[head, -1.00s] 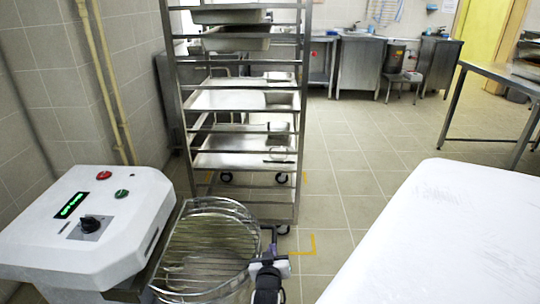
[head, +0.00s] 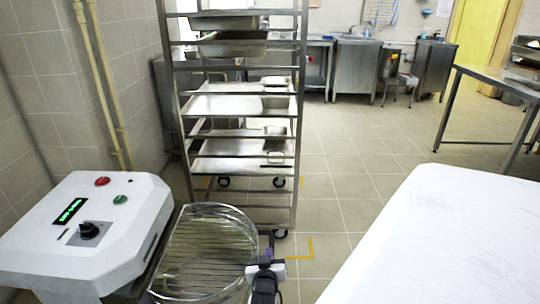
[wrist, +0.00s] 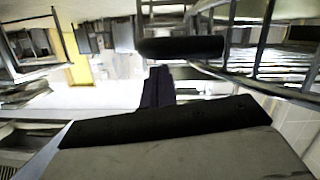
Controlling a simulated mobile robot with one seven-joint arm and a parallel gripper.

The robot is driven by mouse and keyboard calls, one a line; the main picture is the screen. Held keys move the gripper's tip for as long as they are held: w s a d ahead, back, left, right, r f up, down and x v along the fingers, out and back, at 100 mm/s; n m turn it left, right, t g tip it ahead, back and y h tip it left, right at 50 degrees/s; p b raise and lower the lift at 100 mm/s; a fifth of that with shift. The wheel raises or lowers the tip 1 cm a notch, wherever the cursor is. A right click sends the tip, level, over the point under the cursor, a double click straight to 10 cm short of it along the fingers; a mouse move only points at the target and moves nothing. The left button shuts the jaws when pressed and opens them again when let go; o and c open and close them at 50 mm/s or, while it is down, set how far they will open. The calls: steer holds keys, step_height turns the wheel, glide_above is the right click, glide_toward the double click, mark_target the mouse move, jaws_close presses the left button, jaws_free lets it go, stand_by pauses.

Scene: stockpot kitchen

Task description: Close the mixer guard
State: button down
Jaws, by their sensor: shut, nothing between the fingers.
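The mixer (head: 90,225) stands at the lower left of the head view, a white housing with a green display, a red and a green button and a black knob. Its guard (head: 207,250) is a round wire grid with a bright metal rim, to the right of the housing. I cannot tell exactly how far it is swung. My gripper (head: 271,246) is at the guard's right edge, shut and empty. I cannot tell whether it touches the rim. In the wrist view my gripper (wrist: 157,88) shows as dark fingers, with metal bars at the upper right.
A tall metal tray rack (head: 240,125) stands just behind the guard. A white surface (head: 435,245) fills the lower right. Open tiled floor (head: 345,170) lies between them. A steel table (head: 500,80) is at the right, and steel units (head: 350,68) stand along the far wall.

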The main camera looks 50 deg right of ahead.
steer(key=r+v, duration=0.2)
steer(key=v, duration=0.8)
steer(key=shift+w+r, duration=0.2)
steer(key=shift+r, duration=0.05)
steer(key=shift+a, duration=0.15)
